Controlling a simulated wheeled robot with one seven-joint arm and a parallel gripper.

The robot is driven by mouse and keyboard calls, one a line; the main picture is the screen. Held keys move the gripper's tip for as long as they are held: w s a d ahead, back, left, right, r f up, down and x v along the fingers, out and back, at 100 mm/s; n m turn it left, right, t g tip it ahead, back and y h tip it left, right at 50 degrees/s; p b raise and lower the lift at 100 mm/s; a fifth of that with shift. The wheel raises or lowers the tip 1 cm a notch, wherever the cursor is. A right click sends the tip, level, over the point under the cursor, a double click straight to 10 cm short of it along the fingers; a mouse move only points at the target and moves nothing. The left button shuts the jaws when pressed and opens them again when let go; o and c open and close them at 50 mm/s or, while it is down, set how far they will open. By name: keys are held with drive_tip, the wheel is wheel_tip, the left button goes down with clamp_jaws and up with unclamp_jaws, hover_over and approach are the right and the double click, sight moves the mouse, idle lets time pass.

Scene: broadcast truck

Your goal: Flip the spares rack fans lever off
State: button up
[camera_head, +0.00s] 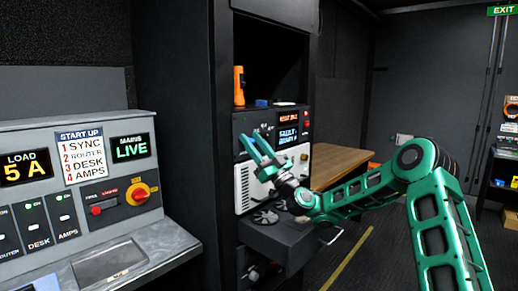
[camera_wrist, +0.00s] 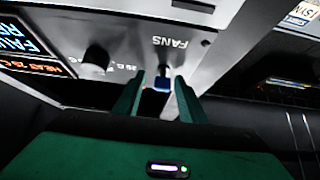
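In the wrist view, the FANS label (camera_wrist: 170,42) shows upside down on a light grey panel. A small lever with a blue tip (camera_wrist: 162,83) sticks out beside the label. My gripper (camera_wrist: 160,82) is open, with one green finger on each side of the lever; I cannot tell whether either finger touches it. In the head view, my gripper (camera_head: 257,143) is at the front of the rack (camera_head: 242,187), by its upper panel. The lever cannot be made out there.
A dark knob (camera_wrist: 97,60) and a lit display (camera_wrist: 24,38) sit beside the lever on the panel. An orange torch (camera_head: 239,86) stands on top of the rack. A dark shelf (camera_head: 275,232) juts out below. A control desk (camera_head: 130,250) is at the left, a wooden bench (camera_head: 335,162) behind.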

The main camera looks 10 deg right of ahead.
drive_tip(key=v, duration=1)
drive_tip(key=shift+d+f, duration=0.3)
drive_tip(key=shift+s, duration=0.1)
